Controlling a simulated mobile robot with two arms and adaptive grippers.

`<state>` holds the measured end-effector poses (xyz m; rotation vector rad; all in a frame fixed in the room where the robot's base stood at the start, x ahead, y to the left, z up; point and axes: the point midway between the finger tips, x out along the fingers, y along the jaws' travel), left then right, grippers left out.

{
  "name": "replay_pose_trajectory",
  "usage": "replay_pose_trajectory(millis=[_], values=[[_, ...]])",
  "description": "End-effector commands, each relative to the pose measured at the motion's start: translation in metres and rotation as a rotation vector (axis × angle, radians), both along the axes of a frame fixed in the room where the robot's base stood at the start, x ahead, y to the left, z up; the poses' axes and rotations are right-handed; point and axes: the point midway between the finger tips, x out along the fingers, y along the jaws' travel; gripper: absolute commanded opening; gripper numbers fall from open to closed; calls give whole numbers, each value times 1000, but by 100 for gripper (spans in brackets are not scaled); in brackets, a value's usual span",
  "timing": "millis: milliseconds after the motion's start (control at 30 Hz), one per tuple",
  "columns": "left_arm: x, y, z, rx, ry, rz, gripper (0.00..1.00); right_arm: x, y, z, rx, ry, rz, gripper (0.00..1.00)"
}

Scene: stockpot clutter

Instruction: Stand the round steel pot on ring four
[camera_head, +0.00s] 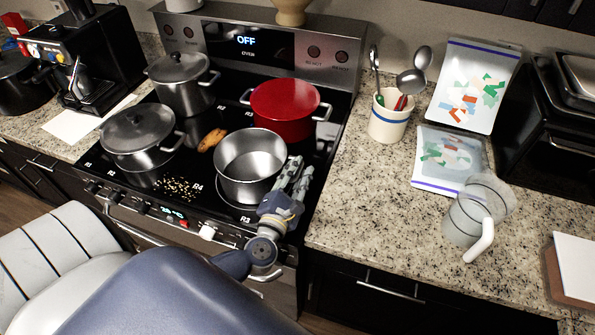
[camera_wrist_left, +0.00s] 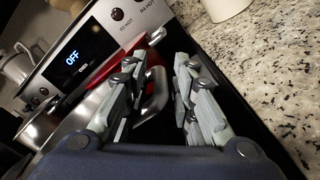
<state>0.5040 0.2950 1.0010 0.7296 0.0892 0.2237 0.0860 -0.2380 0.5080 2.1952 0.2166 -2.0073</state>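The open, empty round steel pot (camera_head: 250,165) stands at the front right of the black cooktop. My left gripper (camera_head: 298,172) is at the pot's right side, fingers apart. In the left wrist view, a curved steel handle (camera_wrist_left: 155,95) shows between the open fingers (camera_wrist_left: 160,75), closer to the left finger; contact cannot be told. The pot wall (camera_wrist_left: 50,125) shows at the left there. My right gripper is out of view.
A red pot (camera_head: 284,112) stands just behind. Two lidded steel pots (camera_head: 183,88) (camera_head: 138,140) stand on the left. A brown food piece (camera_head: 212,140) and yellow grains (camera_head: 180,188) lie between. A utensil crock (camera_head: 388,118) and a pitcher (camera_head: 470,213) stand on the right counter.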

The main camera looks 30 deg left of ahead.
Motion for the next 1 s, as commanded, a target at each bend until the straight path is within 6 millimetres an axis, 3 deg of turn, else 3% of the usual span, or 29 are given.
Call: replay_pose_trajectory(millis=[433, 1000], values=[[-9, -2, -1, 1, 0, 1, 28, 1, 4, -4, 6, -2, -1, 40], [-102, -24, -2, 3, 1, 0, 28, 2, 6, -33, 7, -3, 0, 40]])
